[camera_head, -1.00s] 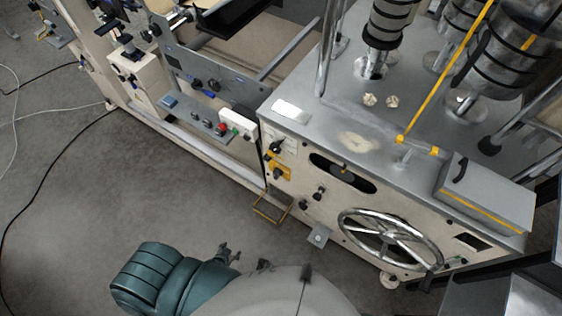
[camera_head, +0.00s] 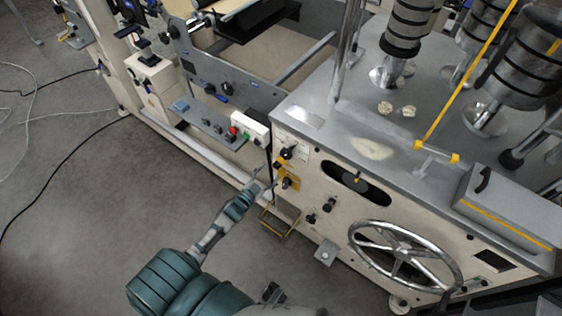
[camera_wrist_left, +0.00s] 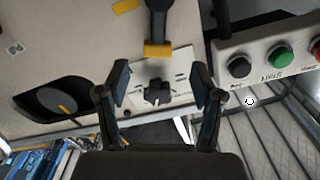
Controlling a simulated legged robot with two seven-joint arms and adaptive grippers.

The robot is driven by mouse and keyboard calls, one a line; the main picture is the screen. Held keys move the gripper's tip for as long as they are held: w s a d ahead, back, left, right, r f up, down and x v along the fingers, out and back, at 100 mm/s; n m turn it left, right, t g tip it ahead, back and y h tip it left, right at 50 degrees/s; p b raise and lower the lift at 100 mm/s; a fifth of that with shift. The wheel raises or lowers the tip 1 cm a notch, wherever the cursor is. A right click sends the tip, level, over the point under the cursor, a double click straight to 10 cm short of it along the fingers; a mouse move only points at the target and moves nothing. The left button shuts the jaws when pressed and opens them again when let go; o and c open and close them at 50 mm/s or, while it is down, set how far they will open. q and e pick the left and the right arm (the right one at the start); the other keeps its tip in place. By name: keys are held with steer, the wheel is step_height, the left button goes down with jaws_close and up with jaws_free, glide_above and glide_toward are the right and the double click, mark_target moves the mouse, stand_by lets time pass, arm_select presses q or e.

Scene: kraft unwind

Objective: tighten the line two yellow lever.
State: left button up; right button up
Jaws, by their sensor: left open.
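A black lever with a yellow collar (camera_wrist_left: 157,48) stands out from the machine's cream front panel in the left wrist view. In the head view, a yellow-backed switch (camera_head: 288,178) sits on that panel, below a dark knob (camera_head: 287,152). That knob (camera_wrist_left: 157,92) shows on a white plate between my fingers in the wrist view. My left gripper (camera_head: 268,181) reaches to the panel's left edge, beside the yellow-backed switch. Its fingers (camera_wrist_left: 164,88) are spread, with nothing gripped. I cannot tell whether they touch anything. I do not make out my right gripper.
A black oval recess (camera_head: 357,184) and a spoked handwheel (camera_head: 405,255) are right of the switch. A white button box (camera_head: 250,128) is close on the left. A yellow step (camera_head: 280,222) sticks out low. A long yellow rod (camera_head: 470,70) slants above the machine top. The floor at left is mostly free.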

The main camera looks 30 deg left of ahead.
mark_target(280, 162)
arm_select(q)
steer(key=w, duration=0.4)
steer(key=w+d+b, duration=0.1)
steer(key=w, duration=0.1)
steer(key=shift+w, duration=0.8)
arm_select(e)
steer(key=r, duration=0.1)
steer(key=w+r, duration=0.1)
steer(key=shift+r, duration=0.35)
arm_select(q)
steer(key=shift+a, duration=0.1)
steer(key=shift+c, duration=1.4)
jaws_close()
